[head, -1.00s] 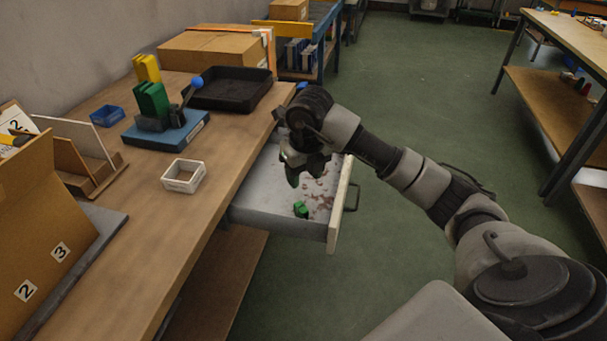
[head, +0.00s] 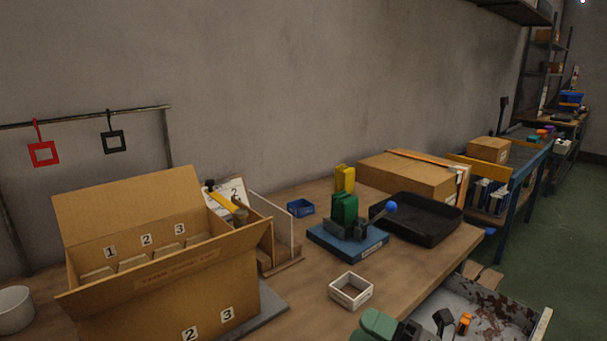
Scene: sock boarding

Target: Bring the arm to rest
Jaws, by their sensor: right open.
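My right gripper (head: 408,328) shows only in part at the bottom edge of the head view, with muted green and dark parts. It is open, and I see nothing held in it. It is in front of the workbench's near edge, beside the open drawer (head: 508,305). The rest of the right arm is out of the picture. My left gripper is not in view.
The workbench (head: 320,268) carries a cardboard box with numbered slots (head: 165,300), a white open box (head: 351,291), a blue-based fixture (head: 347,242), a black tray (head: 418,221) and a closed carton (head: 413,175). A small orange item (head: 464,324) lies in the drawer.

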